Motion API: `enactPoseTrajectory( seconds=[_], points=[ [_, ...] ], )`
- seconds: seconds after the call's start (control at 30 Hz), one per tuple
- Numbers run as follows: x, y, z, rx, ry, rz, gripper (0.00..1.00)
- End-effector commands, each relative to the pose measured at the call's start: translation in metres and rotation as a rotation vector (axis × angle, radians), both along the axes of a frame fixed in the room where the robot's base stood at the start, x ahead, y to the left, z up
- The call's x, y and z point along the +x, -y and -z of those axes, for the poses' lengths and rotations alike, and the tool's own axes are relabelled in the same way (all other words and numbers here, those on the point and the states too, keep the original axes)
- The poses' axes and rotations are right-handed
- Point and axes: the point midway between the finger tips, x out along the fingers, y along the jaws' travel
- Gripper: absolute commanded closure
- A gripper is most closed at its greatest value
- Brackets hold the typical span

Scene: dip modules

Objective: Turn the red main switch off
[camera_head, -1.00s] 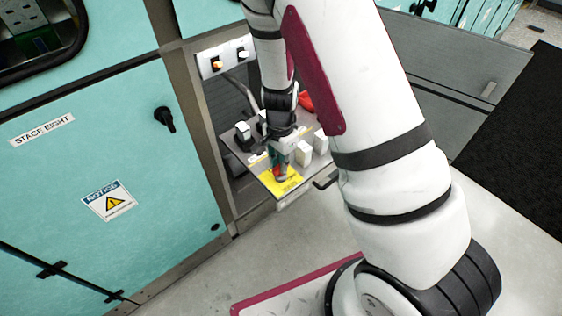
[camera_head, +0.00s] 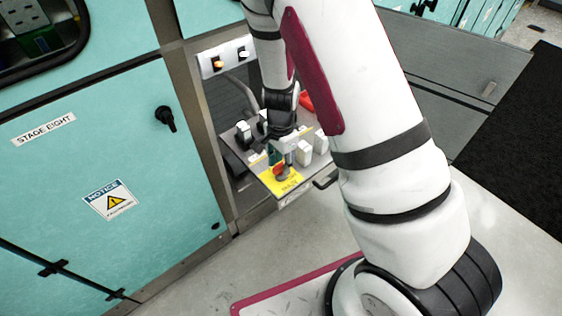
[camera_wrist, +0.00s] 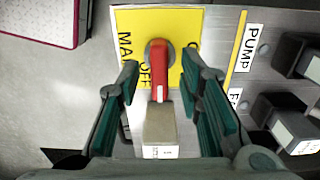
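The red main switch (camera_wrist: 159,56) sits on a yellow plate (camera_wrist: 130,22) in the wrist view. Its handle has a white line and points down the picture, with the word OFF just left of it. My gripper (camera_wrist: 160,72) is open, with one green-padded finger on each side of the handle and a gap at both sides. In the head view the switch (camera_head: 281,170) shows as a small red spot on the yellow plate (camera_head: 289,184), just below my gripper (camera_head: 277,158). I cannot tell how high the fingertips are above the plate.
A pale block (camera_wrist: 160,128) stands between the fingers, behind the switch. Black-based modules (camera_wrist: 293,125) stand to the right, near a PUMP label (camera_wrist: 247,47). In the head view, pale blocks (camera_head: 305,152) stand right of my gripper. A teal cabinet (camera_head: 90,150) is to the left.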

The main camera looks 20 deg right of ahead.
Motion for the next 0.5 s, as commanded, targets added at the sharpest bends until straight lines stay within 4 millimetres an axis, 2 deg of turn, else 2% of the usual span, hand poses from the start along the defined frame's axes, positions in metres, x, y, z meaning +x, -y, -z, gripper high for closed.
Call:
enactPoseTrajectory(
  seconds=[0.13, 0.23, 0.5],
  points=[
    [0.0, -0.001, -0.002, 0.001, 0.0, -0.002, 0.67],
    [0.0, -0.001, -0.011, 0.0, 0.001, -0.004, 0.67],
    [0.001, -0.001, -0.064, 0.001, 0.005, -0.003, 0.67]
  ],
)
